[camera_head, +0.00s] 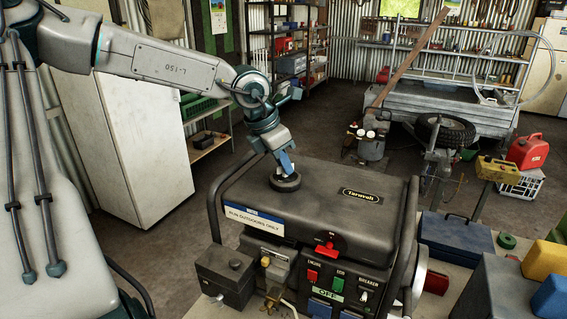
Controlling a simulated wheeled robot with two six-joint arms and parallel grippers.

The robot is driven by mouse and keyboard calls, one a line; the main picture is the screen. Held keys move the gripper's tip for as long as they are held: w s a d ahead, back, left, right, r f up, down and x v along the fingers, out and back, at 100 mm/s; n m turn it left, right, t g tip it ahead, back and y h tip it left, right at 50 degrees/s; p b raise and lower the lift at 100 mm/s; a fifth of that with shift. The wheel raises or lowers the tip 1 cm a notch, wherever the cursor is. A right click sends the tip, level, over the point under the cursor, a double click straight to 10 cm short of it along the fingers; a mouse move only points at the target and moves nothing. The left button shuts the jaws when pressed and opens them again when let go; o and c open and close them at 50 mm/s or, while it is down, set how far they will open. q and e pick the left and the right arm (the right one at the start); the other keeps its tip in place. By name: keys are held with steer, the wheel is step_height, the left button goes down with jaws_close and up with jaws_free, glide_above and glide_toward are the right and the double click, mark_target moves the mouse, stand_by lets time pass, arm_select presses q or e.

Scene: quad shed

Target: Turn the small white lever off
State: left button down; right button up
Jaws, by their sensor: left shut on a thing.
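The generator (330,190) is a dark box in a tube frame, in the lower middle of the head view. A small white lever (364,296) sits on its front panel under the word BREAKER, at the right end of a row of switches. Its exact position is too small to tell. My left gripper (286,170) points down at the generator's top and is shut on the round black cap (285,182) there. It is above and to the left of the white lever, well apart from it. My right gripper does not show.
A red switch (312,276), a green switch (338,284) and a red lever (327,246) share the front panel. The frame tubes (408,225) rise at the sides. A blue case (455,240) and yellow and blue boxes (543,260) stand at right.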

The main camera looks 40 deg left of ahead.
arm_select(q)
steer(key=m+h+p, duration=0.1)
steer(key=m, duration=0.2)
steer(key=shift+a+r+m+g, duration=0.1)
steer(key=shift+m+g, duration=0.2)
steer(key=shift+g, duration=0.1)
steer(key=m+h, duration=0.1)
steer(key=m, duration=0.1)
steer(key=shift+w+a+m+g+p, duration=0.1)
steer(key=shift+w+m+g+p, duration=0.05)
steer(key=shift+m+g+p, duration=0.25)
steer(key=m+g, duration=0.1)
steer(key=m, duration=0.2)
steer(key=shift+w+m+h, duration=0.1)
steer(key=shift+m+h, duration=0.2)
steer(key=shift+h, duration=0.1)
steer(key=shift+b, duration=0.3)
steer(key=shift+m, duration=0.4)
steer(key=shift+g, duration=0.3)
steer(key=c, duration=1.5)
jaws_free()
steer(key=b+v, duration=0.3)
steer(key=v, duration=0.7)
steer(key=shift+a+r, duration=0.2)
steer(key=shift+r, duration=0.1)
